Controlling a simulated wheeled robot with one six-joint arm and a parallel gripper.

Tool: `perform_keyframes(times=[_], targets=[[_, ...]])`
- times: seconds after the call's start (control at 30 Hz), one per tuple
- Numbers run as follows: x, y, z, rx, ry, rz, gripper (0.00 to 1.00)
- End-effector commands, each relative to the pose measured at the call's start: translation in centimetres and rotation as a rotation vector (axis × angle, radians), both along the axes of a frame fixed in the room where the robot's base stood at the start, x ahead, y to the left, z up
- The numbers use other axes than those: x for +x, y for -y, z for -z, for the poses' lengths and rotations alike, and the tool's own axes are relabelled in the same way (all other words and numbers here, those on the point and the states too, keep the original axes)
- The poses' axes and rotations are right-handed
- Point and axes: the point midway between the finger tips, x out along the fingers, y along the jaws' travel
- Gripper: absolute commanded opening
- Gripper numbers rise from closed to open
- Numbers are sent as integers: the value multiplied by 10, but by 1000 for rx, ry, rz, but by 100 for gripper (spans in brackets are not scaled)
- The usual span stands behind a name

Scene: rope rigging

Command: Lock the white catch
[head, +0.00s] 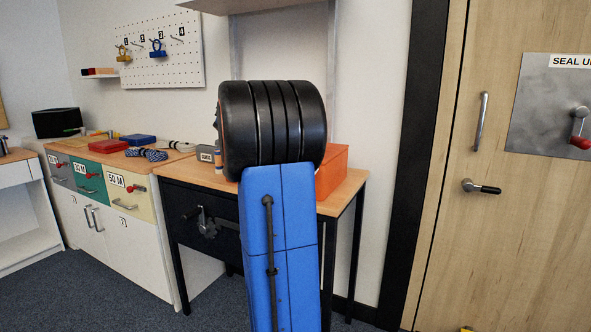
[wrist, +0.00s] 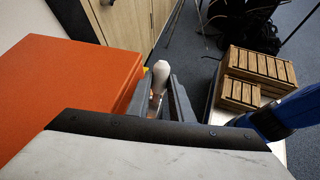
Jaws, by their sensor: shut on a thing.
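In the wrist view the white catch's rounded knob (wrist: 160,72) stands up between the two dark fingers of my gripper (wrist: 162,92). The fingers are shut on it. It is beside the right edge of an orange box (wrist: 75,82); where its lower end joins is hidden. In the head view my blue and black arm hides the gripper and the catch. Part of the orange box (head: 331,172) shows there on the wooden table top, right behind the arm.
The wooden table (head: 346,190) has a black front with a crank handle (head: 204,222). Drawers with red-knobbed catches (head: 133,187) stand at the left. A wooden door (head: 455,250) is at the right. In the wrist view, wooden crates (wrist: 258,68) stand right of my gripper.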

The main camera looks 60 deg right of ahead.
Motion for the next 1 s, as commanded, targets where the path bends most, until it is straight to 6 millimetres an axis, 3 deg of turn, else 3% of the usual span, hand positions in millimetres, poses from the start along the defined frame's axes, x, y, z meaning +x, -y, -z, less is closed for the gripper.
perform_keyframes(times=[0.67, 0.7, 1.0], targets=[[-4, 0, 0, -6, -56, -3, 0], [-4, 0, 0, -6, -56, -3, 27], [-4, 0, 0, -4, -56, -1, 27]])
